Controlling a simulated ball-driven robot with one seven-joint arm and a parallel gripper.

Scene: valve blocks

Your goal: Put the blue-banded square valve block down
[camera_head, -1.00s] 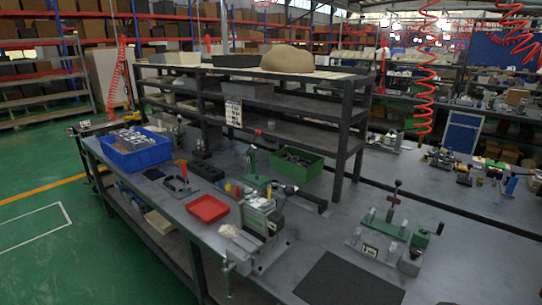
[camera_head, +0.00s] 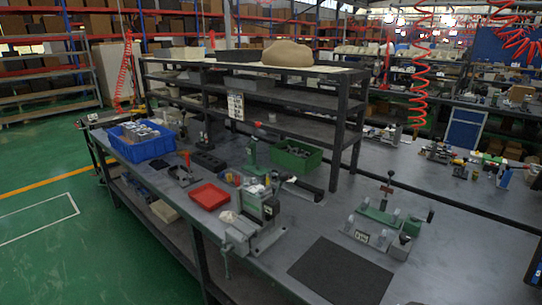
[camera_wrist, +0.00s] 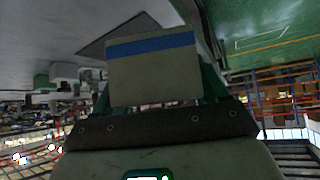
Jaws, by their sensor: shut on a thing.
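The blue-banded square valve block (camera_wrist: 152,78) is a pale grey block with a blue stripe across its upper part in the wrist view. My gripper (camera_wrist: 156,88) is shut on it, with a green finger at its left and right sides. The block is seen in front of the grey bench top and a dark mat (camera_wrist: 112,34); I cannot tell whether it touches the bench. Neither my gripper nor the held block can be made out in the head view.
In the head view the dark mat (camera_head: 341,272) lies bare on the bench's front edge. A vise (camera_head: 256,222) stands left of it and a green fixture (camera_head: 386,222) behind it. Farther left are a red tray (camera_head: 209,196), a green bin (camera_head: 297,157) and a blue crate (camera_head: 145,148) holding blocks.

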